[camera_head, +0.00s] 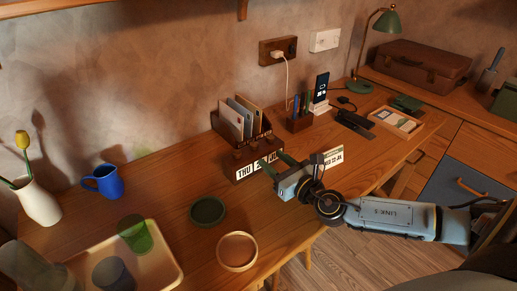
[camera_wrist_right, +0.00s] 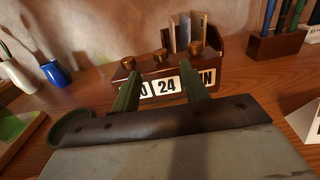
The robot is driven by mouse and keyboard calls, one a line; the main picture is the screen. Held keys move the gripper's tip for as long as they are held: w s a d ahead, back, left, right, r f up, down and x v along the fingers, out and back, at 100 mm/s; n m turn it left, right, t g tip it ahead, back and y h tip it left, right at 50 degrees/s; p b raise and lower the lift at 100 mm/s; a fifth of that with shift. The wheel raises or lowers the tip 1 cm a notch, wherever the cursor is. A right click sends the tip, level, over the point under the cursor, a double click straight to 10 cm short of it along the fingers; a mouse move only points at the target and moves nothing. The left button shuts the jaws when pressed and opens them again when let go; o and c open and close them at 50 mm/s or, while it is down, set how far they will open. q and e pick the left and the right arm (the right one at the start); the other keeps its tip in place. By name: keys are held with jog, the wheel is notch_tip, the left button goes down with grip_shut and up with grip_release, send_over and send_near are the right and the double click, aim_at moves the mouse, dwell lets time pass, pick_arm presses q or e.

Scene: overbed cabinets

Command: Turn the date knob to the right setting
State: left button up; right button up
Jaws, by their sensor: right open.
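A dark wooden desk calendar (camera_head: 232,168) stands on the desk near its back. In the right wrist view, the calendar (camera_wrist_right: 148,72) has three round brass-like knobs on top: a left knob (camera_wrist_right: 127,63), a middle knob (camera_wrist_right: 160,55) and a right knob (camera_wrist_right: 195,48). Its white cards show a partly covered day, "24" and a partly covered month ending in "UN". My right gripper (camera_head: 272,161) is open, in front of the calendar; its green fingers, also in the wrist view (camera_wrist_right: 161,81), are spread and partly cover the outer cards. Nothing is between them. My left gripper is not in view.
A letter holder (camera_head: 227,128) stands behind the calendar. A white printed card (camera_head: 333,157) stands to the right of my gripper. A green round dish (camera_head: 207,210), a wooden bowl (camera_head: 237,251), a tray (camera_head: 170,268) and a blue mug (camera_head: 104,182) are to the left.

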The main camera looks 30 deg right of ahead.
aim_at(255, 147)
jog(key=w, duration=0.6)
jog(key=shift+w+a, duration=0.1)
jog(key=shift+a, duration=0.1)
jog(key=shift+w+b, duration=0.3)
jog(key=shift+w, duration=0.25)
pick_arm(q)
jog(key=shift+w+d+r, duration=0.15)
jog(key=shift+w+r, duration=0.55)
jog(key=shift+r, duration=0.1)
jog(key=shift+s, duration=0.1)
pick_arm(e)
jog(key=shift+c, duration=0.4)
